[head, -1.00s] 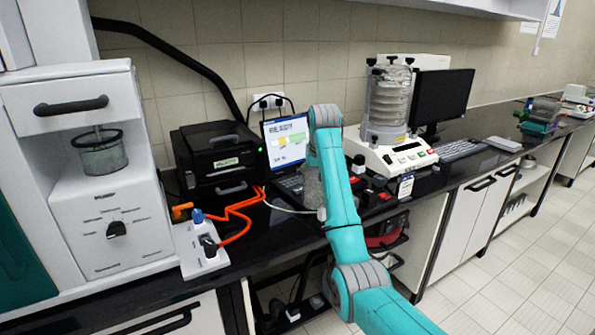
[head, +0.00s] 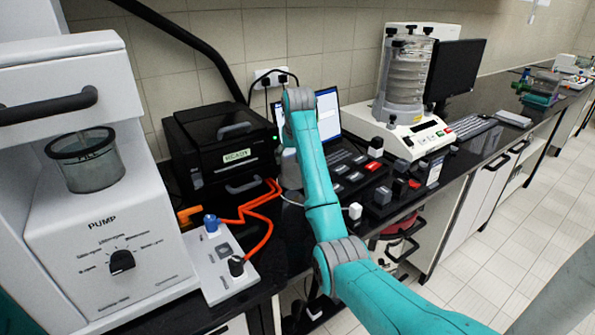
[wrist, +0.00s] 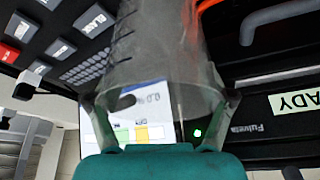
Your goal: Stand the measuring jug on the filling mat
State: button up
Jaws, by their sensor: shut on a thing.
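My gripper (wrist: 163,103) is shut on a clear, greyish vessel, the measuring jug (wrist: 160,55), in the wrist view. One finger is on each side of it, and the laptop screen shows through its wall. In the head view my gripper is mostly hidden behind my teal arm; a grey, see-through part of the jug (head: 290,168) shows left of the arm, in front of the laptop. I cannot make out the filling mat for certain.
The pump unit (head: 110,235) has a knob and an overhanging top with a black handle. A black printer-like box (head: 225,150), orange cable (head: 262,215) and white socket block (head: 220,265) lie between it and my arm. The sieve shaker (head: 405,90) stands right.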

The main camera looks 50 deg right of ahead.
jog(key=shift+f, duration=3)
jog(key=shift+f, duration=0.1)
jog(key=o, duration=1.3)
